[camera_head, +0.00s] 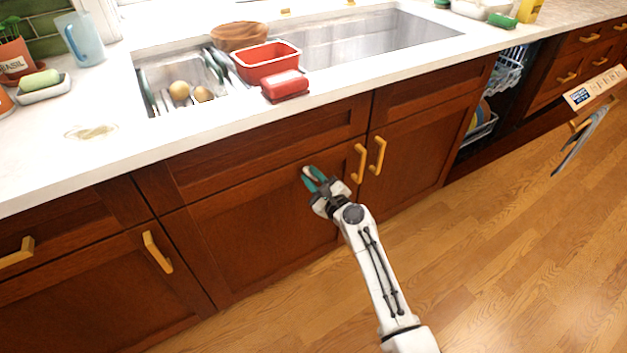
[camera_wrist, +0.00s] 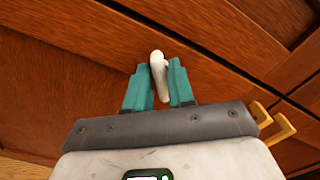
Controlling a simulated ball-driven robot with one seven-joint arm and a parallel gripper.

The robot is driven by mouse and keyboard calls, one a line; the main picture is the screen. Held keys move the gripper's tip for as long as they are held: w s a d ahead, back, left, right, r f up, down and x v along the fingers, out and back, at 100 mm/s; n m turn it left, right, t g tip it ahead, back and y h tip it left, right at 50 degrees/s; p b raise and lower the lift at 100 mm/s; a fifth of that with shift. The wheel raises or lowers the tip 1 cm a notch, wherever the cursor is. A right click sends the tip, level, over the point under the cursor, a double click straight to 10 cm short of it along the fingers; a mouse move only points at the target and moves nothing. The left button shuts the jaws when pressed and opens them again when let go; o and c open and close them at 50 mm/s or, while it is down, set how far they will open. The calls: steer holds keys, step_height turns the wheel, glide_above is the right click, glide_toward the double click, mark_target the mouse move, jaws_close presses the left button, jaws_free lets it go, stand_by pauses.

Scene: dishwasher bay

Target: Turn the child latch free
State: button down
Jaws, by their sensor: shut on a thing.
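The child latch (camera_wrist: 158,68) is a small white, rounded piece on the dark red-brown cabinet front under the sink. In the wrist view it stands between the two teal fingers of my gripper (camera_wrist: 161,82), which are shut on it. In the head view the white tip of the latch (camera_head: 306,171) shows at my gripper's fingertips (camera_head: 315,174), on the left door below the drawer front.
Two yellow door handles (camera_head: 360,163) (camera_head: 377,155) stand just right of my gripper. Above are the white counter (camera_head: 200,125), a red tub (camera_head: 268,72), a red sponge (camera_head: 286,90) and the sink (camera_head: 370,40). An open dishwasher (camera_head: 480,130) is at the right. The wooden floor (camera_head: 500,250) is clear.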

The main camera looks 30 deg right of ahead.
steer(key=n+b, duration=0.1)
steer(key=n, duration=0.2)
steer(key=n+b, duration=0.2)
steer(key=n, duration=0.2)
steer(key=n+b, duration=0.1)
steer(key=n, duration=0.2)
steer(key=shift+a+f, duration=0.2)
steer(key=shift+f, duration=0.15)
steer(key=shift+n+b, duration=0.3)
steer(key=shift+n, duration=0.1)
steer(key=c, duration=1.1)
jaws_free()
steer(key=shift+o, duration=0.2)
steer(key=s+p, duration=0.1)
steer(key=s, duration=0.9)
steer(key=shift+s, duration=0.4)
